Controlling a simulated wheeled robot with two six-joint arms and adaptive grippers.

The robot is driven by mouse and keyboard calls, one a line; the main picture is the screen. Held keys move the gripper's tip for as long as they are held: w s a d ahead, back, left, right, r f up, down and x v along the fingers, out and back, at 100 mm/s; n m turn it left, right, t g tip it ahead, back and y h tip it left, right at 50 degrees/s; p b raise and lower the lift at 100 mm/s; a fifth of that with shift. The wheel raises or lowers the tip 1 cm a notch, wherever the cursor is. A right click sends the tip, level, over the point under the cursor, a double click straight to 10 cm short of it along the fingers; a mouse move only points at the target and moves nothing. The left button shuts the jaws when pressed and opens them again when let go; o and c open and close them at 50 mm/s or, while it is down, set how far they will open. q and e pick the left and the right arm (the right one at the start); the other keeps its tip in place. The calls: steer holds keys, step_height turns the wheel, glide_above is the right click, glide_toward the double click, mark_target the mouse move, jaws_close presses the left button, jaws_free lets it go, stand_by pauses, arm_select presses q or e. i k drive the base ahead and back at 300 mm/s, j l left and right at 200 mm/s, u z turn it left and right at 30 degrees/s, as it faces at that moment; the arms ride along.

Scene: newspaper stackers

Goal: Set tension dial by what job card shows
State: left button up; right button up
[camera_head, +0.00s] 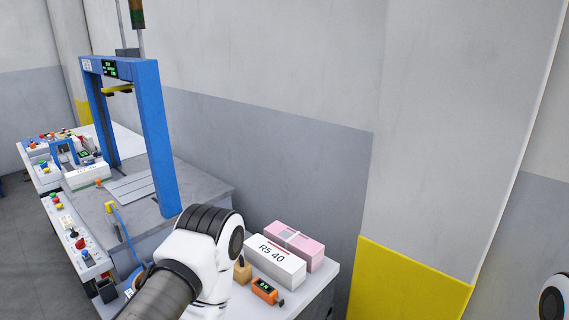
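A white block printed "R5 40" (275,260) stands on the small white table at lower centre, its lettered face toward me. A front control panel (75,240) on the blue-framed machine carries several coloured buttons and knobs, including a red-topped one (80,243). Their markings are too small to read, so I cannot tell which is the tension dial. My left arm's white and black joint crosses the lower middle and covers part of the machine and the table. Neither gripper shows. A piece of my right arm shows at the right edge.
A pink package (296,242) stands behind the white block. A small orange device with a green display (265,291) and a wooden piece (243,270) are in front. The blue arch (155,130) rises over the grey machine bed (130,187). More benches stand at left. A yellow-based wall pillar is at right.

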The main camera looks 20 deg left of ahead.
mark_target(73, 232)
steer(key=k+j+z, duration=0.1)
steer(key=j, duration=0.35)
steer(key=k+j, duration=0.25)
steer(key=j, duration=0.15)
steer(key=k+j+z, duration=0.15)
steer(key=j, duration=0.3)
steer(key=k+j, duration=0.2)
steer(key=j, duration=0.2)
steer(key=i+j+z, duration=0.2)
steer(key=j, duration=1)
steer(key=k+j+z, duration=0.1)
steer(key=j+z, duration=0.15)
steer(key=j, duration=0.95)
steer(key=k+j+z, duration=0.2)
steer(key=j, duration=1)
steer(key=i+j, duration=0.05)
